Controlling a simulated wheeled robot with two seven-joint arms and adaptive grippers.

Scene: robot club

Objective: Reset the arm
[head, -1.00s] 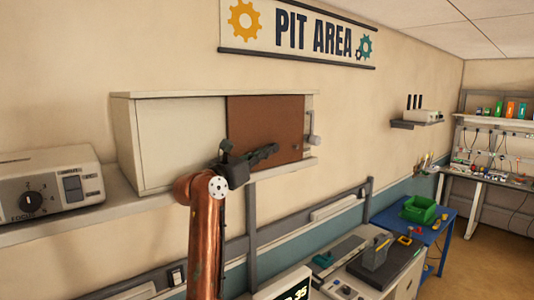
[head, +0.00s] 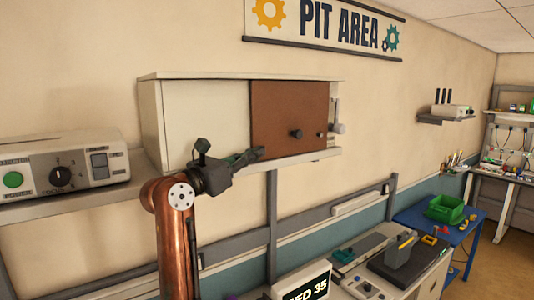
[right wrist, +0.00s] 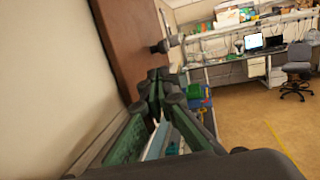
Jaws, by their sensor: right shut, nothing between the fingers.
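My right gripper (head: 260,153) shows in the head view at the end of my copper-coloured arm. It is shut and empty, pointing right, in front of the lower left part of the cabinet's brown door (head: 275,105). The door's dark knob (head: 296,133) is uncovered, up and right of the fingertips and apart from them. In the right wrist view the closed fingers (right wrist: 160,78) lie below the dark knob (right wrist: 157,48), with the brown door (right wrist: 122,45) to their left. My left gripper is in neither view.
The white wall cabinet (head: 200,115) sits on a long shelf, with a grey box with a dial (head: 65,165) at its left. Below are a display (head: 303,290) and a workbench. A blue table (head: 425,222) holds a green bin (head: 445,208). Open floor (right wrist: 240,130) lies to the right.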

